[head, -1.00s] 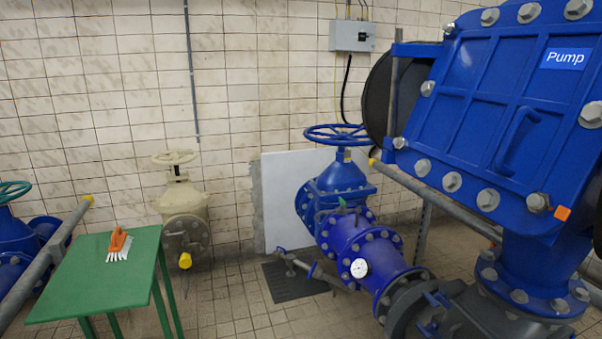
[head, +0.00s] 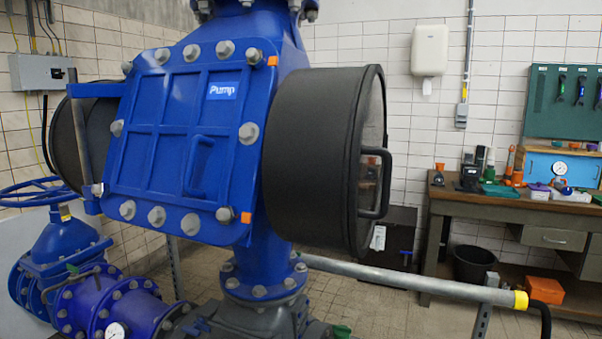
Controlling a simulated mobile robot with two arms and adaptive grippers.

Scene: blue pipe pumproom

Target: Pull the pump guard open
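The pump guard (head: 165,140) is a blue ribbed panel with bolts around its rim and a "Pump" label (head: 223,91). It sits closed against the blue pump housing in the left half of the head view. A blue bar handle (head: 198,166) stands out from its right part. A vertical hinge-like rod (head: 83,135) runs along its left side. Two orange tabs mark its right edge, one at the top (head: 272,61) and one at the bottom (head: 246,217). Neither of my grippers is in view.
A black round cover (head: 315,155) with its own handle (head: 375,183) sticks out right of the guard. A grey rail (head: 410,281) with a yellow end crosses low on the right. A workbench (head: 510,212) stands behind. Blue valve pipework (head: 70,260) fills the lower left.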

